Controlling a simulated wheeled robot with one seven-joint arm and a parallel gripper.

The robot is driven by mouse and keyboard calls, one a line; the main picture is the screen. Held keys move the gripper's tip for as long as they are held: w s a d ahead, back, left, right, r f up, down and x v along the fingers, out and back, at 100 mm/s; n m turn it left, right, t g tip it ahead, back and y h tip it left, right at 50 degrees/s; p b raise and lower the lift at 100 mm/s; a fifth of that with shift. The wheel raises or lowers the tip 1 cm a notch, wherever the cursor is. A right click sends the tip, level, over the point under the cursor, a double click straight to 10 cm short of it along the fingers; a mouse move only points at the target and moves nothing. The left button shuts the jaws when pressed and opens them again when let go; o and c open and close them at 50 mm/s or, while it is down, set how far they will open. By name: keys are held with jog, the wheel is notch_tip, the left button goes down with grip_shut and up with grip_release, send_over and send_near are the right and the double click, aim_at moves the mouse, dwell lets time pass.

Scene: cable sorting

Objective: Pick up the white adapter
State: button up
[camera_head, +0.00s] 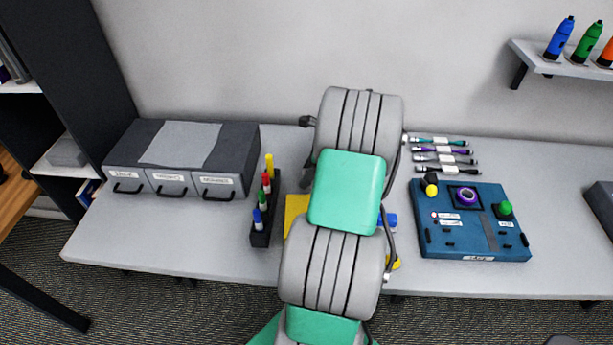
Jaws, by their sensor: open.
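I cannot make out a white adapter in this view. My own arm, with grey ribbed links and green joints, rises through the middle of the picture and hides the centre of the table (160,243). My gripper does not show clearly; it appears to be hidden behind the arm. A small dark part shows at the left of the arm's top link, and I cannot tell what it is. Dark cable runs along the right side of the arm.
A grey drawer unit (240,155) stands at the left, beside a black marker rack (261,238). Yellow (295,215) and blue (390,222) items peek out around my arm.

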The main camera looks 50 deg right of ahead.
jog(key=shift+c, duration=0.4)
grip_shut()
